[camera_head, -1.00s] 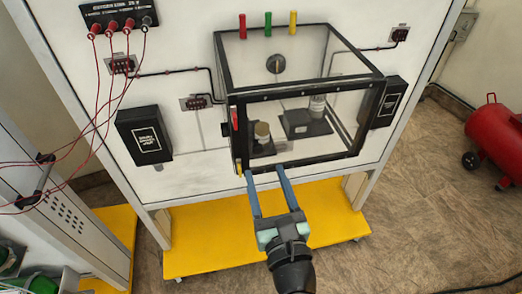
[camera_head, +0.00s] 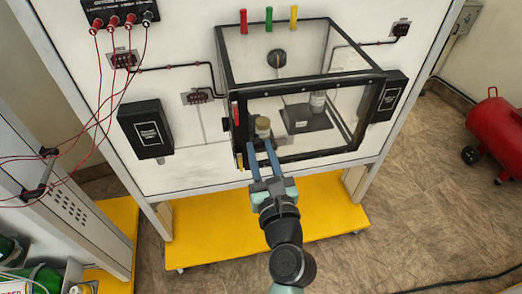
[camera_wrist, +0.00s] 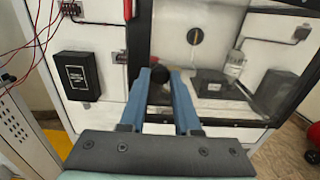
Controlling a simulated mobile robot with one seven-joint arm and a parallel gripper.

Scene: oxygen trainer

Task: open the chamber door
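The chamber (camera_head: 301,91) is a clear box with a black frame, fixed to the white panel. Its front door (camera_head: 330,105) looks shut, flush in the frame. A red piece (camera_head: 235,115) and a yellow piece (camera_head: 240,161) sit on its left front edge. My gripper (camera_head: 260,144) is at the lower left of the door front, with two blue fingers apart. In the wrist view my gripper (camera_wrist: 160,78) has a dark round knob-like thing (camera_wrist: 158,73) between its fingertips. I cannot tell whether the fingers touch it, or whether it belongs to the door.
Inside the chamber are a jar (camera_head: 262,128) and a bottle (camera_head: 317,103). Black boxes flank it at left (camera_head: 145,130) and right (camera_head: 389,95). Red cables (camera_head: 105,90) hang at the left. A yellow base (camera_head: 320,215) lies below. A red tank (camera_head: 494,130) stands far right.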

